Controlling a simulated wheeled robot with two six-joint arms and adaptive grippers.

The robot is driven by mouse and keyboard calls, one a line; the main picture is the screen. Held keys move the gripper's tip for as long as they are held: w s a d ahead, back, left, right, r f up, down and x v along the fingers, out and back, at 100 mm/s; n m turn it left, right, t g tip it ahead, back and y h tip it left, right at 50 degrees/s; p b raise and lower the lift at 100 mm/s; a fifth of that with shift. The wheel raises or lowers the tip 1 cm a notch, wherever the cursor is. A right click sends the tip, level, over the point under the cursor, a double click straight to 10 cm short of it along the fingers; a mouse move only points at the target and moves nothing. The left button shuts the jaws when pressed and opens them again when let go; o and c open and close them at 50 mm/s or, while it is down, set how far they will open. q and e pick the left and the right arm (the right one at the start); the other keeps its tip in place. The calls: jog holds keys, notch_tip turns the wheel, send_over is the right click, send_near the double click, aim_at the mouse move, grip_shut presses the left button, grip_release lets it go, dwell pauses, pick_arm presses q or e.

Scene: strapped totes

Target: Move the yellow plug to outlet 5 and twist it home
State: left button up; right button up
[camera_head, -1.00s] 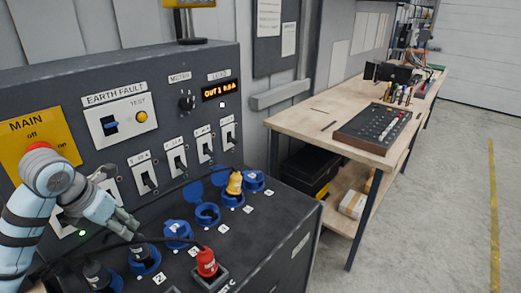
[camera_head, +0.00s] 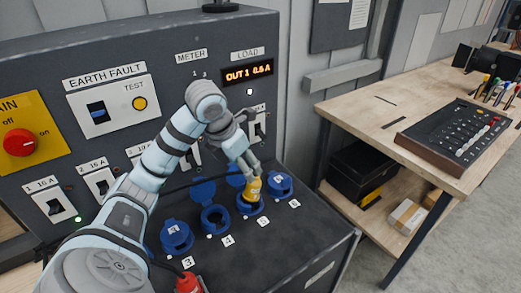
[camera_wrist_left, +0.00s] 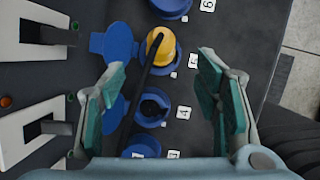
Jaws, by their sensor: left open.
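The yellow plug (camera_head: 252,188) sits upright at outlet 5 (camera_head: 246,211), a blue socket whose lid stands open; whether it is fully seated or twisted I cannot tell. In the left wrist view the yellow plug (camera_wrist_left: 160,45) has a black cable running back from it past outlet 4 (camera_wrist_left: 152,108). My left gripper (camera_head: 246,163) is open just above the plug. In the wrist view its fingers lie to either side, with the plug near the top and no visible grip on it. My right gripper is out of view.
Blue outlets 3 (camera_head: 177,237), 4 (camera_head: 215,220) and 6 (camera_head: 280,186) line the dark panel. A red plug (camera_head: 187,284) stands at the near edge. Breaker switches (camera_head: 100,184) rise behind my arm. A workbench (camera_head: 385,112) stands at right.

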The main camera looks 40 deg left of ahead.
aim_at(249, 186)
pick_arm(q)
jog(key=f+b, duration=0.2)
jog(key=f, duration=0.1)
jog(key=f+b, duration=0.3)
jog(key=shift+w+a+f, duration=0.1)
jog(key=shift+w+a, duration=0.05)
jog(key=shift+w, duration=0.05)
notch_tip(249, 186, down, 3)
jog(key=shift+r, duration=0.2)
jog(key=w+f, duration=0.2)
jog(key=f, duration=0.1)
jog(key=shift+w, duration=0.4)
jog(key=shift+w+a+f, duration=0.1)
jog(key=shift+w+f, duration=0.4)
jog(key=shift+f, duration=0.1)
jog(key=shift+s+r, duration=0.2)
jog(key=shift+s, duration=0.3)
jog(key=c, duration=1.3)
jog(key=shift+c, duration=0.2)
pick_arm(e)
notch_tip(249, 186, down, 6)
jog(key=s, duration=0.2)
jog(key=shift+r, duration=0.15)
